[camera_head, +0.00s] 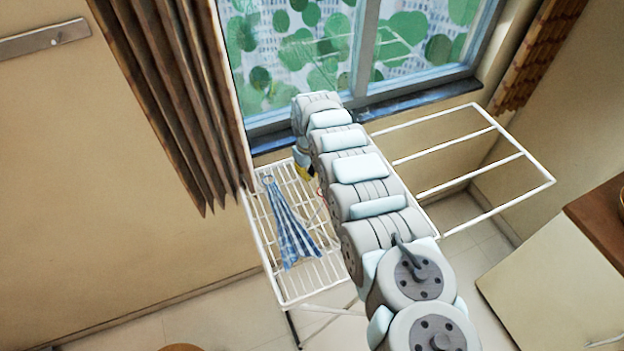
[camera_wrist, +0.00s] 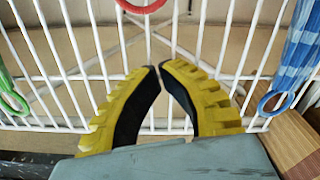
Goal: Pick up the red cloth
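My gripper (camera_wrist: 160,67) shows in the wrist view with yellow fingers and black inner pads. Its tips are nearly together, with only a thin gap and nothing held between them. A red ring (camera_wrist: 141,6), likely part of the red cloth, is cut off at the top edge, beyond the fingertips and apart from them. The cloth's fabric is out of this view. In the head view a bit of my gripper's yellow (camera_head: 304,173) shows beside the arm, over the rack. A thin red edge (camera_head: 319,192) shows beside the arm; my arm may hide the rest.
A white wire drying rack (camera_head: 283,297) stands below the window. A blue checked cloth (camera_head: 290,230) with a blue ring (camera_wrist: 276,103) lies on it. A green cloth (camera_wrist: 8,85) lies at the wrist view's left. A curtain (camera_head: 170,90) hangs left of the rack.

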